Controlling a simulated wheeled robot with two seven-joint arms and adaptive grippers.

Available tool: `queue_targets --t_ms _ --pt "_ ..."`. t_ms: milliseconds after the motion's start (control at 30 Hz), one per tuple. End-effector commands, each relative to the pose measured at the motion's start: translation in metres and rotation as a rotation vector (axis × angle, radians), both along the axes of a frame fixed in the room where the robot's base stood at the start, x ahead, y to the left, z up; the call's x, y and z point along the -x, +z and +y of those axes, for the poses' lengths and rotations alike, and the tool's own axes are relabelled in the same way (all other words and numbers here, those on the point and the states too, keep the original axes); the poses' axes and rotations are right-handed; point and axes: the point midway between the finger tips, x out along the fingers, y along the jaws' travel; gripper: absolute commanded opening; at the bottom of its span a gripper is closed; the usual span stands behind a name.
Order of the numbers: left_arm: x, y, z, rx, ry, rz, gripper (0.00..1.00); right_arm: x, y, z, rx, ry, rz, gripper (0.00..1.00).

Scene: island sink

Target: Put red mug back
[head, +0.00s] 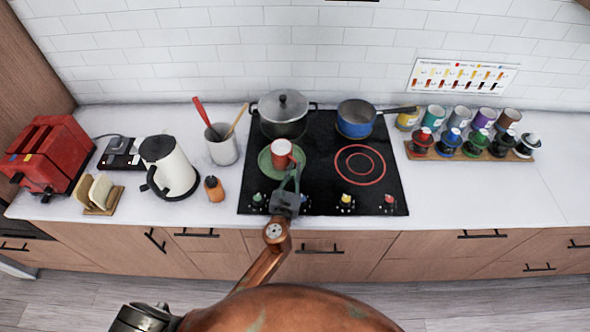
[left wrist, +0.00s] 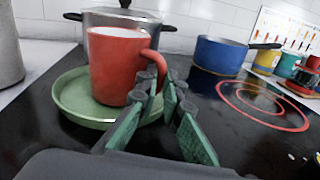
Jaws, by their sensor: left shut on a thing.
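The red mug (head: 281,150) is upright over a green plate (head: 263,160) on the black cooktop. In the left wrist view the mug (left wrist: 115,65) has its handle toward my gripper; its base is at the plate (left wrist: 75,95), and I cannot tell if it rests or hovers slightly. My left gripper (head: 293,172) is shut on the mug's handle, with the green-padded fingers (left wrist: 160,100) on its lower part. My right gripper is not in view.
A lidded pot (head: 283,118) stands close behind the mug, and a blue saucepan (head: 355,120) stands behind right. A wooden rack (head: 425,153) holds bottles at the right, with several coloured mugs behind it. A kettle (head: 168,170) and red toaster (head: 48,155) stand left.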

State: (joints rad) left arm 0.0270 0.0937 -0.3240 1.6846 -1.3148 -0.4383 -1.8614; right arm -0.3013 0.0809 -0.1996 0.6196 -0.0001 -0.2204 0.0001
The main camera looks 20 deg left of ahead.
Motion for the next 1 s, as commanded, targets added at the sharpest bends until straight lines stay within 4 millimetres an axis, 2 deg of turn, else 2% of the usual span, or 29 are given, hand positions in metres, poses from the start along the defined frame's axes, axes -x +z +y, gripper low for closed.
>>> queue_targets --t_ms 167,200,400,767,867,1000 --pt "0.000 -0.003 0.000 -0.001 0.000 -0.002 0.00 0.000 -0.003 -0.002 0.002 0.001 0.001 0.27" --pt "0.000 -0.003 0.000 0.000 0.000 0.000 0.10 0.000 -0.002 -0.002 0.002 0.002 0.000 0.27" --pt "0.000 -0.003 0.000 0.000 0.000 0.000 0.24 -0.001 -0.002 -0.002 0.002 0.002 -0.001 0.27" --pt "0.000 0.002 0.000 0.001 0.000 0.000 0.25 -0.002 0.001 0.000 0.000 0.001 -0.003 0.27" --pt "0.012 -0.001 -0.001 0.000 -0.001 0.002 0.25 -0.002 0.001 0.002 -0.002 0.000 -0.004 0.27" --pt "0.039 -0.001 -0.003 0.001 -0.001 0.002 0.25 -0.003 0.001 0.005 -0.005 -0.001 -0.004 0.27"
